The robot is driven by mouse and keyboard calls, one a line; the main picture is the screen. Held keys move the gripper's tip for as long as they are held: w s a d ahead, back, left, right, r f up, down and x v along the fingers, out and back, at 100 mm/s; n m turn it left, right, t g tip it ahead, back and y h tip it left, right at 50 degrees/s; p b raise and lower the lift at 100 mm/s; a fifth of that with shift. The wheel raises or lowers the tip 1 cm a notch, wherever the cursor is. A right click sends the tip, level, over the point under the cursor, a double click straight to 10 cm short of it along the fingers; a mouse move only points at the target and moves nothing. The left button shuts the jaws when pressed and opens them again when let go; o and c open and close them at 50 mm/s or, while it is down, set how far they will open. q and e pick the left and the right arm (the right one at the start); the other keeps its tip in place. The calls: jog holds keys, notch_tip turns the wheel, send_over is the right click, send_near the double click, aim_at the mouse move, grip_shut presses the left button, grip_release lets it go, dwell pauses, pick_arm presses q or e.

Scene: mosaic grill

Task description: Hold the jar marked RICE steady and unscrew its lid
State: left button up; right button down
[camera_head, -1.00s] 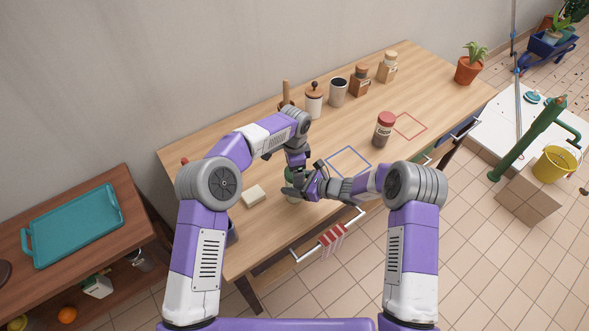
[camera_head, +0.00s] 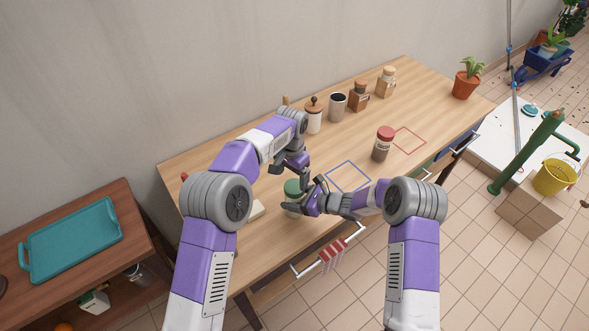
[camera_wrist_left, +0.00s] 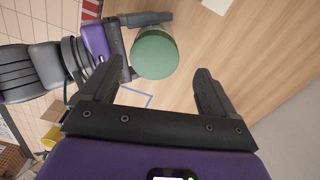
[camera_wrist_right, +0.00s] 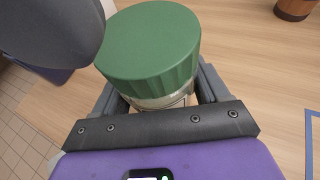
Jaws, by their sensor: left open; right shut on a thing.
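The jar with a green lid (camera_head: 293,187) stands near the table's front edge, left of the blue outline. Its lid is on the jar in the right wrist view (camera_wrist_right: 150,45), and a strip of the jar's body with part of a label (camera_wrist_right: 165,101) shows below; I cannot read the label. My right gripper (camera_head: 308,203) is shut around the jar's body from the right, below the lid. My left gripper (camera_head: 291,170) is open and empty above the jar, apart from it. In the left wrist view the round lid top (camera_wrist_left: 155,52) lies beyond the open fingertips.
A pale block (camera_head: 257,210) lies left of the jar. A red-lidded jar (camera_head: 383,143) stands to the right, near a red outline (camera_head: 409,142). Several containers line the back edge, including a white one (camera_head: 314,118). The blue outline (camera_head: 348,176) is empty.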

aim_at(295, 186)
pick_arm(q)
jog(key=n, duration=0.2)
jog(key=r+n, duration=0.1)
jog(key=n, duration=0.2)
jog(key=shift+w+a, duration=0.1)
jog(key=shift+w, duration=0.05)
jog(key=shift+r+n, duration=0.15)
jog(key=shift+n, duration=1.05)
jog(key=n, duration=0.3)
jog(key=shift+d+r+n, duration=0.25)
jog(key=shift+r+n, duration=0.15)
jog(key=n, duration=0.2)
jog(key=r+n, duration=0.1)
jog(key=n, duration=0.1)
jog(key=shift+s+d, duration=0.25)
jog(key=shift+d, duration=0.05)
jog(key=shift+f, duration=3.9)
jog(key=shift+c, duration=0.4)
jog(key=c, duration=1)
jog(key=shift+n, duration=1.5)
